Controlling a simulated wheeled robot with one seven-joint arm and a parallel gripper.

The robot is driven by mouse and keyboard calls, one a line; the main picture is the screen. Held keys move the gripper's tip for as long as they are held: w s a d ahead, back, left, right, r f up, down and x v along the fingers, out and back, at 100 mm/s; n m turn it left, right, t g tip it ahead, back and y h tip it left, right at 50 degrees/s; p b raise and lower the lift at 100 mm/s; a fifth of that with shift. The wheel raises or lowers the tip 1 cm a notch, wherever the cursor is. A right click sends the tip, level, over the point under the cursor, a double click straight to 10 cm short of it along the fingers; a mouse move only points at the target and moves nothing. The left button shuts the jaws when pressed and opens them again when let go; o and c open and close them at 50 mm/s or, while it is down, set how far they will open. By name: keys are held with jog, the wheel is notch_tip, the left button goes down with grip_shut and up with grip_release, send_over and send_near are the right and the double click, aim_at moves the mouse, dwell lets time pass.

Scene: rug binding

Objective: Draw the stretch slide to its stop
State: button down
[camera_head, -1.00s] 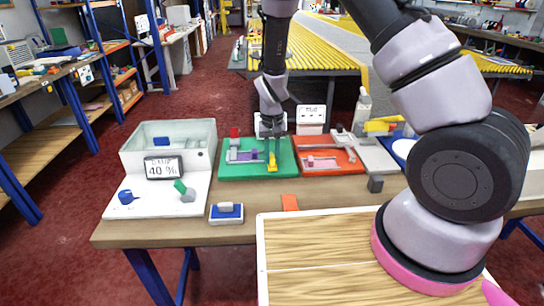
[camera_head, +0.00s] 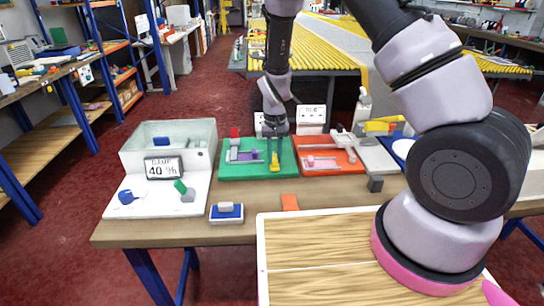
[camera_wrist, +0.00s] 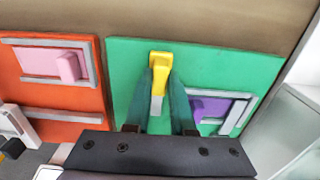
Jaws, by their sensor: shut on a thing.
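A green board (camera_head: 228,171) lies on the table, with a yellow handle (camera_head: 275,162) near its right side. My gripper (camera_head: 275,146) points down at this handle. In the wrist view the two fingers (camera_wrist: 161,82) are shut on the yellow handle (camera_wrist: 159,62), one on each side of its grey stem. A purple piece (camera_wrist: 205,106) in a grey frame lies beside the fingers on the same board. The fingers hide part of the board, and I cannot tell how the handle joins it.
An orange board (camera_head: 345,168) with a pink piece (camera_head: 320,162) lies to the right. A white bin (camera_head: 207,150) and a display reading 40 (camera_head: 162,168) stand at left. A blue-and-white block (camera_head: 226,213) and a wooden panel (camera_head: 300,250) are nearer.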

jog(key=d, duration=0.5)
jog(key=shift+d, duration=0.3)
jog(key=c, duration=0.8)
grip_release()
jog(key=shift+d, duration=0.15)
jog(key=shift+o, duration=0.2)
jog(key=shift+r, duration=0.15)
notch_tip(320, 180, up, 10)
jog(key=shift+r, duration=0.25)
